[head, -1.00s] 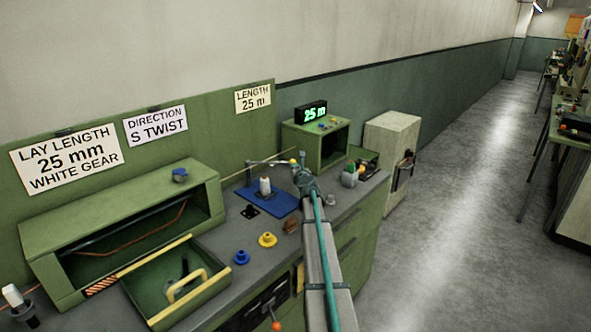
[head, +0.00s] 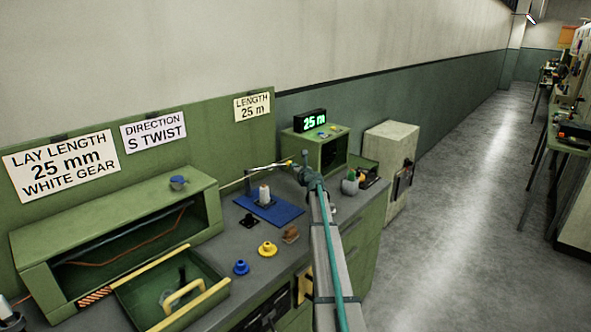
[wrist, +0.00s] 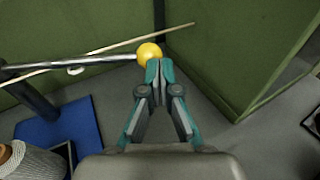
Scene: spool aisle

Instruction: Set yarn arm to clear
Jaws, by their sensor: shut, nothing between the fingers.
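The yarn arm (wrist: 85,63) is a thin metal rod with a yellow ball (wrist: 149,52) on its end, on a dark post (wrist: 32,95) by a blue base plate (wrist: 72,125). In the head view the blue plate (head: 283,213) carries a white yarn cone (head: 265,195), and the yellow ball (head: 290,163) shows beside my gripper (head: 304,156). My gripper also shows in the wrist view (wrist: 160,66), its fingertips together and empty, right at the ball's lower right side. I cannot tell whether they touch it.
A pale cord (wrist: 120,42) crosses behind the rod. A green box (head: 343,147) with a lit display (head: 310,120) reading 25 m stands beyond my gripper. Blue (head: 241,267) and yellow (head: 267,248) gears sit on the bench in front.

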